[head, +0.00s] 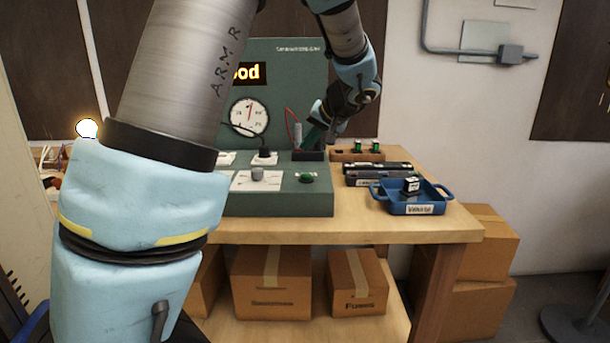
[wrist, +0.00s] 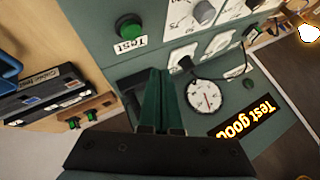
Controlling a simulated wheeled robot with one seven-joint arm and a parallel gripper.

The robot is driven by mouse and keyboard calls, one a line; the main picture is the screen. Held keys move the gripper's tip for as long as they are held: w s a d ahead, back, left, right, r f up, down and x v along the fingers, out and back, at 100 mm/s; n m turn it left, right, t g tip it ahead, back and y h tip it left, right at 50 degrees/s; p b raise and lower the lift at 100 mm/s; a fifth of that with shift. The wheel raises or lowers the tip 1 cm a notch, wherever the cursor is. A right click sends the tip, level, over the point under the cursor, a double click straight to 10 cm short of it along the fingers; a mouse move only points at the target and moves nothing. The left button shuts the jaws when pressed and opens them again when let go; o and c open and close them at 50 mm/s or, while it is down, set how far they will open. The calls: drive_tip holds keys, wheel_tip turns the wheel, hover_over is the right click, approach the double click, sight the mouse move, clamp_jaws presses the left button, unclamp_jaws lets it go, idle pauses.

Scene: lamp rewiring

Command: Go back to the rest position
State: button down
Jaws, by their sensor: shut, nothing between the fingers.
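My arm reaches across the head view, and my gripper (head: 318,135) is over the right part of the green test panel. In the wrist view my gripper (wrist: 158,75) shows as two green fingers pressed together with nothing between them. The test panel (head: 288,205) has a gauge (head: 249,116), a knob and a green button (head: 306,178). Its display (wrist: 243,120) reads "Test good" in the wrist view. The green button (wrist: 130,27) marked "Test" shows there too. A lit bulb (head: 87,128) glows at the left in the head view.
A blue tray (head: 437,208) holding a black and white part stands on the table's right side. Dark cases (head: 378,168) and a wooden block with green-topped pieces (head: 357,155) are behind it. Boxes (head: 270,282) sit below. The table's front right edge is clear.

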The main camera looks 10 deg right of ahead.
drive_tip(key=s+a+f, duration=0.1)
drive_tip(key=a, duration=0.1)
drive_tip(key=s+a+f+g, duration=0.1)
drive_tip(key=a, duration=0.1)
drive_tip(key=s+a+f+g, duration=0.1)
drive_tip(key=a, duration=0.2)
drive_tip(key=shift+f, duration=0.35)
drive_tip(key=s+a+f+n+g+h, duration=0.1)
drive_tip(key=s+a+f+g+h, duration=0.1)
drive_tip(key=s+a+f, duration=0.2)
drive_tip(key=s+a+f+n+g+h, duration=0.1)
drive_tip(key=s+a+f, duration=0.3)
drive_tip(key=s+a, duration=0.6)
drive_tip(key=s+g+h, duration=0.1)
drive_tip(key=s, duration=0.3)
drive_tip(key=shift+f+n+g, duration=0.25)
drive_tip(key=shift+n+g, duration=0.15)
drive_tip(key=shift+a, duration=0.1)
